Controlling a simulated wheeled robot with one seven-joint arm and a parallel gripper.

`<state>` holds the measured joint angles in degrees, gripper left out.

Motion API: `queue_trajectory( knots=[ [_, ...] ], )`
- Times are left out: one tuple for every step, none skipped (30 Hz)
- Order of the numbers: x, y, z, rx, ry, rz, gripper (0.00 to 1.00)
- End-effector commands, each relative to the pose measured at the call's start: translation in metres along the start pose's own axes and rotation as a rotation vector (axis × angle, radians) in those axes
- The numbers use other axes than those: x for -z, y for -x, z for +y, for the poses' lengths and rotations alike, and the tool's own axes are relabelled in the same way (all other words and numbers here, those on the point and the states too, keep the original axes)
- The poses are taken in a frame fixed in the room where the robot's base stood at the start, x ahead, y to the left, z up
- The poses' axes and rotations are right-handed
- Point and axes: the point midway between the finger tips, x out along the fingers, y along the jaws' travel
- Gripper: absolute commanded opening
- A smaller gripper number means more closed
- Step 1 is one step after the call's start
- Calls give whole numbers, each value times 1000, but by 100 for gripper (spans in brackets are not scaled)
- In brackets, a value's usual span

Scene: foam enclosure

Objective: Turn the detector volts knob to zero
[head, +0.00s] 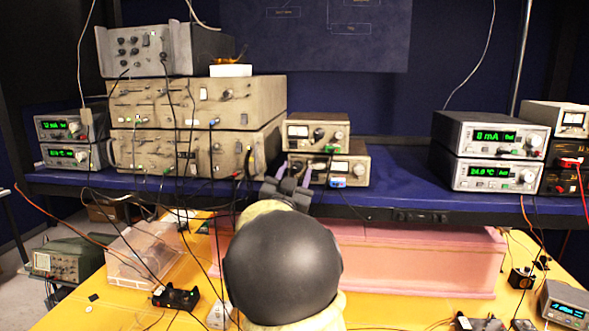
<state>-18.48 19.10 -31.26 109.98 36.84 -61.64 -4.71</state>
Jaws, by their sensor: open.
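My gripper (289,174) is open, its two fingers pointing at the shelf in front of the lower of two small stacked beige instruments. No "detector volts" label is readable, so I cannot tell which knob it names. The lower instrument (350,160) has a light knob (359,169) on its right side; its left part is partly hidden by my gripper. The upper instrument (317,118) has a dark knob (319,134) near its middle and a lighter knob (338,135) to the right. No contact between my fingers and a knob is visible.
Large stacked beige units (235,100) with hanging cables stand left of my gripper. Green-display units (493,150) stand at the right. The blue shelf (395,185) between is mostly clear. A pink foam block (420,255) lies below, on the yellow table (390,312).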

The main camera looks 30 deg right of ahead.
Motion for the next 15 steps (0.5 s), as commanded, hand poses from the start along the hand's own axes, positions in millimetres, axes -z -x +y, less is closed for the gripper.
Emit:
queue_trajectory(
  knots=[
    [0, 0, 0, 0, 0, 0, 44],
    [0, 0, 0, 0, 0, 0, 44],
    [-1, 0, 0, 0, 0, 0, 44],
    [-1, 0, 0, 0, 0, 0, 44],
    [-1, 0, 0, 0, 0, 0, 44],
    [-1, 0, 0, 0, 0, 0, 44],
    [-1, 0, 0, 0, 0, 0, 40],
    [-1, 0, 0, 0, 0, 0, 35],
    [-1, 0, 0, 0, 0, 0, 27],
    [-1, 0, 0, 0, 0, 0, 21],
    [-1, 0, 0, 0, 0, -1, 15],
    [-1, 0, 0, 0, 0, -1, 7],
    [-1, 0, 0, 0, 0, -1, 1],
    [-1, 0, 0, 0, 0, -1, 0],
    [-1, 0, 0, 0, 1, -1, 0]
  ],
)
